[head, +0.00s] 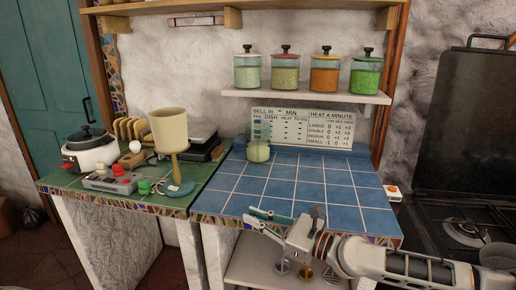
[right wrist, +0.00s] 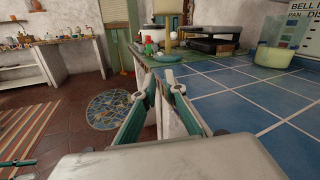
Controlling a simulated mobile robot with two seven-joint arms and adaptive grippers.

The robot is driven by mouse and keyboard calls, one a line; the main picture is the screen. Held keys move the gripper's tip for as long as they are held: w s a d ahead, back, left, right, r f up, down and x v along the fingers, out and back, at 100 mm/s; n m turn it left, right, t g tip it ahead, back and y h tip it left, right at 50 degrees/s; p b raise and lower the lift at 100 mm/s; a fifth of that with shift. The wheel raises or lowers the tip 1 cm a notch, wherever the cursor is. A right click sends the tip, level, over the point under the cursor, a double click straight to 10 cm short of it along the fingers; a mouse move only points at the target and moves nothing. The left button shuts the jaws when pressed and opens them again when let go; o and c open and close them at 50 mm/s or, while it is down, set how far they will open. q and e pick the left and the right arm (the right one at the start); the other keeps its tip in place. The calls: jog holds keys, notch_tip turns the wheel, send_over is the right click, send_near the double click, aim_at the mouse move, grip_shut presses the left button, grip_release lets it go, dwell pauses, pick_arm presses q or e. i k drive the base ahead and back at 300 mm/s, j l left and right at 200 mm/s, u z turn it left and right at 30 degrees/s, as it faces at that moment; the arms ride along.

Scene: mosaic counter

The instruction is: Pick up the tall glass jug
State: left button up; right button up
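The tall glass jug (head: 258,151) stands upright near the back of the blue tiled counter (head: 310,195). It is clear above and pale green below, and the sign behind shows through its upper part. In the right wrist view the jug (right wrist: 276,48) is at the upper right, apart from my fingers. My right gripper (head: 249,216) is at the counter's front edge, its fingers pointing left. In the right wrist view my right gripper (right wrist: 155,84) is open and empty. A small teal piece at that view's lower left edge looks like part of my left gripper (right wrist: 18,163).
The blue tiles around the jug are clear. A shelf (head: 305,95) with several lidded jars hangs above. The green counter (head: 70,180) at left holds a beige lamp (head: 168,124), a white cooker (head: 90,152) and a toaster-like rack. A stove (head: 465,230) is at right.

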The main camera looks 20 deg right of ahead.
aim_at(257, 133)
jog(key=i+l, duration=0.85)
